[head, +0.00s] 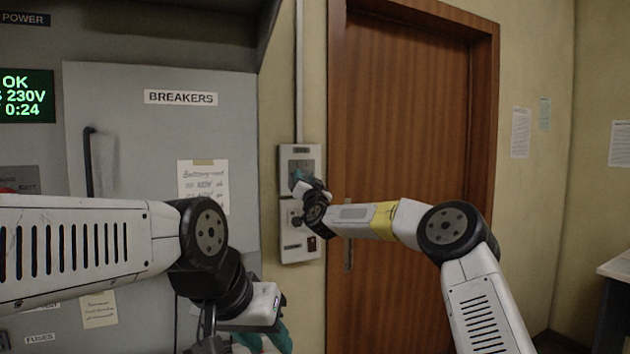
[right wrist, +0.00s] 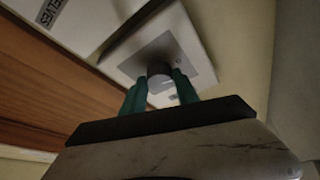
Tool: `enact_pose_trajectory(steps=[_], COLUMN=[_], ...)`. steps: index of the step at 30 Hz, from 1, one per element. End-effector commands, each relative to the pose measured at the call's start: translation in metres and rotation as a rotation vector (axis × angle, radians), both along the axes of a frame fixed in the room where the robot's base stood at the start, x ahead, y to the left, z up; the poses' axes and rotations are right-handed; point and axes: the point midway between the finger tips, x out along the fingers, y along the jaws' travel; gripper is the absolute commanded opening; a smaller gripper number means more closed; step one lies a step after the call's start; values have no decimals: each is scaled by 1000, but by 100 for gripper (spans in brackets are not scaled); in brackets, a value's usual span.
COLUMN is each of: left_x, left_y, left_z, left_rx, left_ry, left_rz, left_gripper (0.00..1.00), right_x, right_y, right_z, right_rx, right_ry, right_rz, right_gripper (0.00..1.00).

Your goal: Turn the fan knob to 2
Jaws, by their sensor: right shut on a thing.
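A pale control panel (head: 289,247) is mounted on the wall between the grey cabinet and the wooden door. My right gripper (head: 299,182) is at the upper part of this panel and hides what it holds in the head view. In the right wrist view, a dark round knob (right wrist: 158,69) stands on a grey plate (right wrist: 194,62) of a pale panel. The teal fingers of my right gripper (right wrist: 160,82) are shut on this knob, one on each side. Its setting cannot be read. My left gripper (head: 268,340) is low in front of the cabinet, with teal fingers partly cut off below.
A grey cabinet door labelled BREAKERS (head: 135,135) has a dark handle (head: 92,160) and a paper note (head: 203,180). A wooden door (head: 410,130) stands right of the panel. A pale table (head: 617,266) is at the right edge. A lower dark switch (head: 311,243) is on the panel.

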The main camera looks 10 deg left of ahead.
Motion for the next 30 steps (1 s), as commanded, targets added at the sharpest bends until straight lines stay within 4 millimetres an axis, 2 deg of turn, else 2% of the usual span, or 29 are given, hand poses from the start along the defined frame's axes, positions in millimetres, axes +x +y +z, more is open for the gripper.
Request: enact_pose_trajectory(steps=[30], left_x=[0], left_y=[0], left_z=[0], left_rx=[0], left_ry=[0], left_rz=[0], left_gripper=[36], right_x=[-3], right_y=[5], right_z=[9], right_rx=[798], right_ry=[536], right_rz=[1], right_gripper=[0])
